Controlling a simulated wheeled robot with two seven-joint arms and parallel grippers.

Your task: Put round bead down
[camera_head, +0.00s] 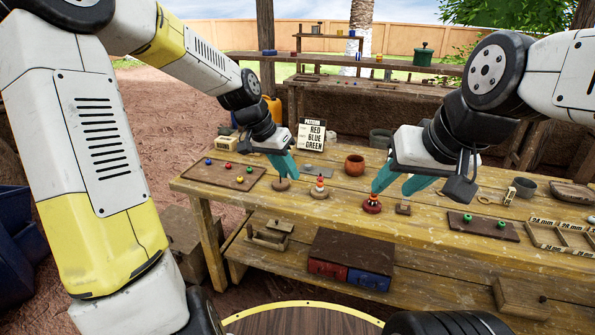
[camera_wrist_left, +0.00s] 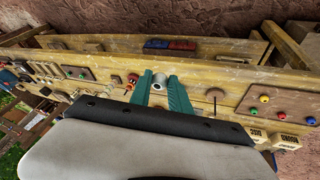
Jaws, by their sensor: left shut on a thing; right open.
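My left gripper (camera_head: 284,170) is over the left part of the table, just above a round wooden disc (camera_head: 281,185). In the left wrist view its teal fingers (camera_wrist_left: 160,86) are shut on a small pale grey round thing (camera_wrist_left: 159,79), which appears to be the round bead. The fingers hide it in the head view. The disc, with a thin rod, is to the right of the fingers in the wrist view (camera_wrist_left: 215,92). My right gripper (camera_head: 394,186) is open, close to a red round piece (camera_head: 372,203) on the table; I cannot tell whether they touch.
A bead tray (camera_head: 222,177) lies at the left, another (camera_head: 483,227) at the right. A clay pot (camera_head: 354,165) and a sign reading RED BLUE GREEN (camera_head: 313,135) stand behind.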

